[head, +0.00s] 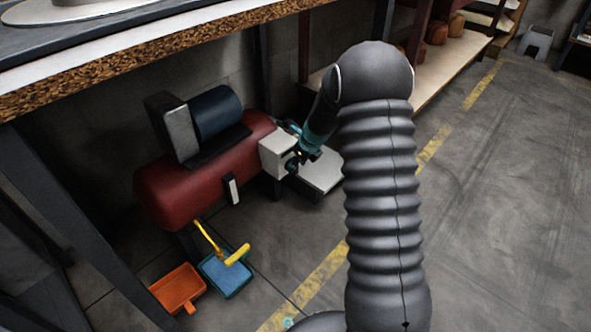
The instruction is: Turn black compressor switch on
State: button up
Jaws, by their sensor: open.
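The compressor (202,170) has a red tank with a black and blue motor on top, and it stands on the floor under the workbench. A light grey box (272,152) sits at the tank's right end. My gripper (294,162) is at the right side of this box, very close to it or touching; I cannot tell which. Its fingers are small and dark in this view. The black switch is not clearly visible; my gripper may cover it.
The workbench edge (120,72) overhangs the compressor. An orange dustpan (178,288), a blue dustpan (228,273) and a yellow-handled tool (236,254) lie in front of the tank. A grey plate (322,175) is at right. The floor at right (500,200) is clear.

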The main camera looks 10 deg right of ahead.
jog(key=shift+x, duration=1.35)
grip_shut()
